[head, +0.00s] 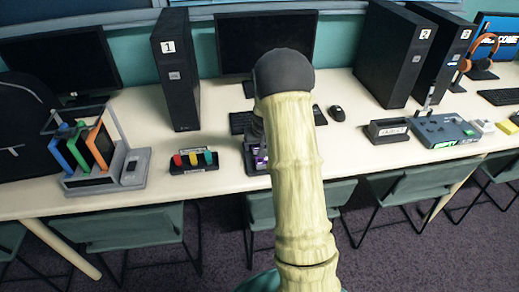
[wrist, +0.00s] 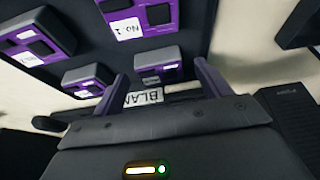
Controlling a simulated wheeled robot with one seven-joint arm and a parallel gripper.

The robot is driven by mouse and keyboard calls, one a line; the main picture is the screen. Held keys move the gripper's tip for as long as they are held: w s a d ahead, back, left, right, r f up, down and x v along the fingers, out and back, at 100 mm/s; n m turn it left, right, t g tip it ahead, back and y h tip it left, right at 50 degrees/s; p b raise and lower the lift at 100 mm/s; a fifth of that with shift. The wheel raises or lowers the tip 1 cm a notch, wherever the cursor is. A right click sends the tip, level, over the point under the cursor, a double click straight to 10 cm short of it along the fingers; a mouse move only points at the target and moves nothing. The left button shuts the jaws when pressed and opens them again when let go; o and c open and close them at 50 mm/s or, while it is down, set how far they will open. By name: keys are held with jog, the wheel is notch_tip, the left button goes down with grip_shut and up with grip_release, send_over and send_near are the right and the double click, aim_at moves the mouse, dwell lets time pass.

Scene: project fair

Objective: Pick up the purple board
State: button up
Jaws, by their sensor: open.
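Several purple boards with black parts and white labels sit in a dark holder (wrist: 85,32) in the wrist view. One purple board (wrist: 39,38) is at upper left, one (wrist: 142,18) at top centre marked "NO. 1", one (wrist: 90,77) at lower left. Another purple board (wrist: 158,72) shows partly between the fingers of my gripper (wrist: 160,72). The gripper is open, and I cannot tell whether it touches that board. In the head view a bit of purple board (head: 261,161) shows beside my arm, which hides most of the holder and my gripper.
A keyboard (wrist: 284,112), mouse (head: 337,113), labelled box (head: 388,131) and grey console (head: 445,130) are nearby.

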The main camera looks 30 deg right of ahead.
jog(key=shift+w+f, duration=0.25)
jog(key=shift+f, duration=0.35)
jog(key=shift+c, duration=0.3)
jog(key=c, duration=1)
